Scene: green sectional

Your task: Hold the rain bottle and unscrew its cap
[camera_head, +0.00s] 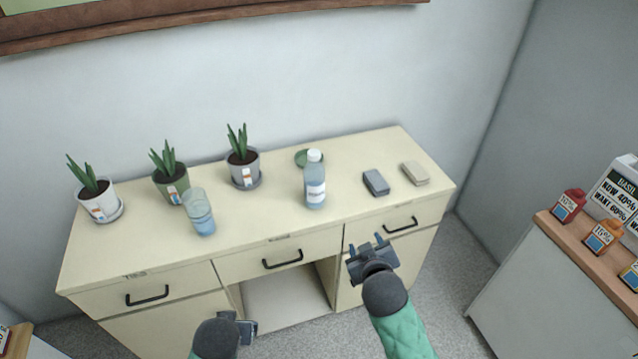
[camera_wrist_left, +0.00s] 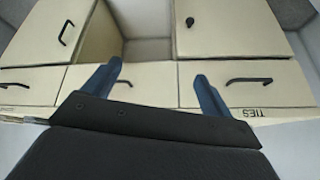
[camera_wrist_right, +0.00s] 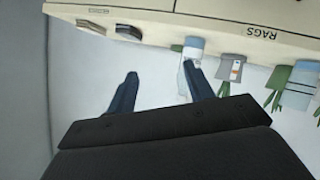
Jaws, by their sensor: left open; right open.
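The rain bottle (camera_head: 315,183) is a clear bluish bottle with a white label. It stands upright on the cream desk (camera_head: 270,217), right of the middle, with its white cap (camera_head: 314,156) on top. In the right wrist view the bottle (camera_wrist_right: 193,53) appears upside down near the right finger. My right gripper (camera_head: 366,246) is open and empty in front of the desk, below and right of the bottle and apart from it. My left gripper (camera_head: 246,326) is low at the bottom of the head view, mostly hidden by its wrist. The left wrist view shows its fingers (camera_wrist_left: 158,75) apart and empty, facing the drawers.
A glass of blue liquid (camera_head: 201,213) and several potted plants (camera_head: 243,165) stand left of the bottle. A green dish (camera_head: 303,158) is just behind it. A dark grey block (camera_head: 376,183) and a beige block (camera_head: 414,173) lie to its right. A counter with small bottles (camera_head: 603,237) is far right.

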